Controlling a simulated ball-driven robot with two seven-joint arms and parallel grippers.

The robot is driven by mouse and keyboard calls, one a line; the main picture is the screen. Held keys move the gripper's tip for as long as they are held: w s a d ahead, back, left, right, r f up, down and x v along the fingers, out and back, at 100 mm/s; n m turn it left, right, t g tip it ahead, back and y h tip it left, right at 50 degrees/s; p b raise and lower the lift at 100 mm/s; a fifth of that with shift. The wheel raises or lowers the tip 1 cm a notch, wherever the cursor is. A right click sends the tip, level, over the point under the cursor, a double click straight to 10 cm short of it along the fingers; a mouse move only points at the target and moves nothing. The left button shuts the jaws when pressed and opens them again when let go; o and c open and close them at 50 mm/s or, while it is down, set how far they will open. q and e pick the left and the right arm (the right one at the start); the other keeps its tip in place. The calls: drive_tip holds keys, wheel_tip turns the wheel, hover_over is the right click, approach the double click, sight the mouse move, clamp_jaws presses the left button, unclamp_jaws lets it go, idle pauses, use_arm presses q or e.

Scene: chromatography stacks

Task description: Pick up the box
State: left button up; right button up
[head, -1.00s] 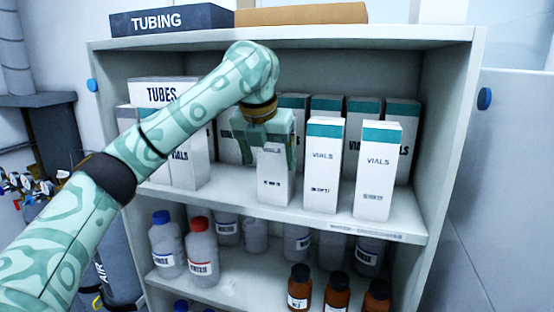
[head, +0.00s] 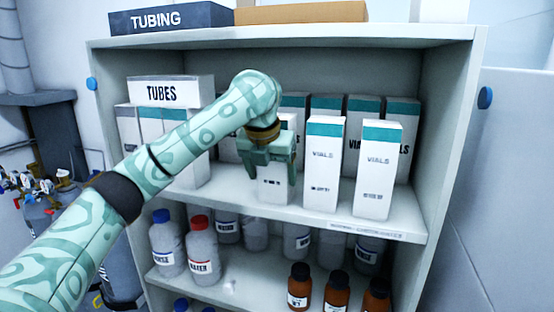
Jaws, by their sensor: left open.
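Several white VIALS boxes with teal top bands stand upright on the upper shelf (head: 235,198). My left gripper (head: 275,172) is open, its fingers pointing down on either side of the front-row box (head: 275,190) left of centre. The gripper hides most of that box's upper part; I cannot tell whether the fingers touch it. To its right stand two more front-row boxes, a nearer one (head: 323,172) and one farther right (head: 373,180). My right gripper is not in view.
A TUBES box (head: 165,91) lies across boxes at the left of the shelf. More VIALS boxes stand behind. Bottles, including a red-capped one (head: 202,250) and brown ones (head: 335,292), stand on the shelf below. The cabinet's right wall (head: 445,150) bounds the shelf.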

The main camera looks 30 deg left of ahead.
use_arm(q)
drive_tip(key=c, duration=0.9)
